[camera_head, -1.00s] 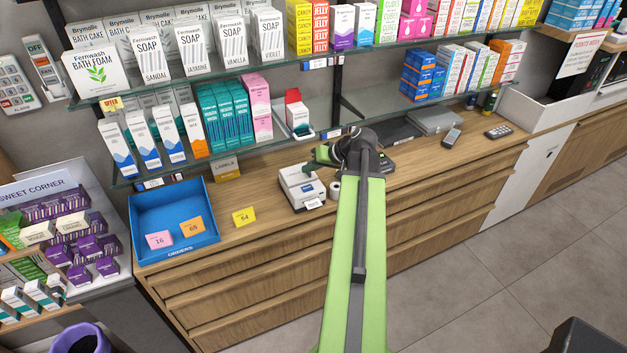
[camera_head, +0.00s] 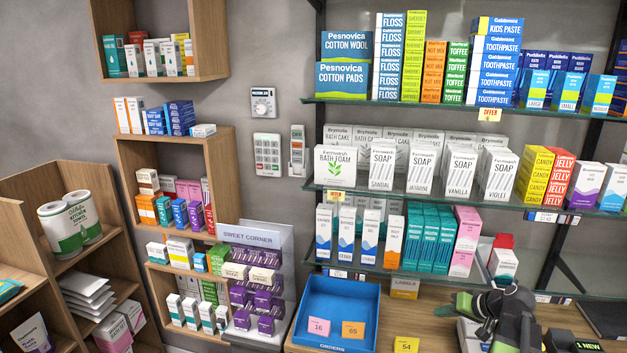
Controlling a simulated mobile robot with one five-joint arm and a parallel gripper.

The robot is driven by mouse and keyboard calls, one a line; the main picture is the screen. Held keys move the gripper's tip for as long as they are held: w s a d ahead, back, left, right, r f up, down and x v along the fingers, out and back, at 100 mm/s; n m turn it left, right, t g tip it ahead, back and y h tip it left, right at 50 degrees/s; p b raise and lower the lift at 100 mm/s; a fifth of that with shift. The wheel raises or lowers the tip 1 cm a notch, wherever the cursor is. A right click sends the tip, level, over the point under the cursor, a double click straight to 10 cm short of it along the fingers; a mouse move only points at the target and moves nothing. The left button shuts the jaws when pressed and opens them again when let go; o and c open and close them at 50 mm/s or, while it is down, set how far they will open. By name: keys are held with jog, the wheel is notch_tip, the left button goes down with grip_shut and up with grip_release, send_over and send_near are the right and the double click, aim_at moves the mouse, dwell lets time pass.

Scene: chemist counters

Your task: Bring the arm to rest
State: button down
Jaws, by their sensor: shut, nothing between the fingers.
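My arm shows at the lower right of the head view, with its dark wrist and part of its green link in front of the wooden counter. My gripper (camera_head: 462,306) is at its left end, shut and empty, above the counter and in front of the white printer (camera_head: 468,336). It covers part of the printer. It holds no object.
A blue orders tray (camera_head: 301,325) with pink and orange cards stands on the counter to the left, and a yellow card (camera_head: 407,345) lies beside it. Glass shelves of boxes (camera_head: 395,190) hang above. Wooden shelf units (camera_head: 140,190) stand at the left.

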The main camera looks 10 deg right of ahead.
jog(key=w+a+f+n+g, duration=0.1)
jog(key=a+f+n+g, duration=0.15)
jog(key=a, duration=1.15)
jog(key=w+a+f+n+g, duration=0.2)
jog(key=a+n, duration=0.1)
jog(key=a, duration=1.2)
jog(key=s+a+f+g+h, duration=0.1)
jog(key=s+a+f+g, duration=0.2)
jog(key=a, duration=0.4)
jog(key=s+d+m+h, duration=0.2)
jog(key=s+d+h, duration=0.1)
jog(key=s+d, duration=0.1)
jog(key=shift+s+d+f+g+b, duration=0.2)
jog(key=shift+s+f+g+b, duration=0.15)
jog(key=shift+s, duration=0.4)
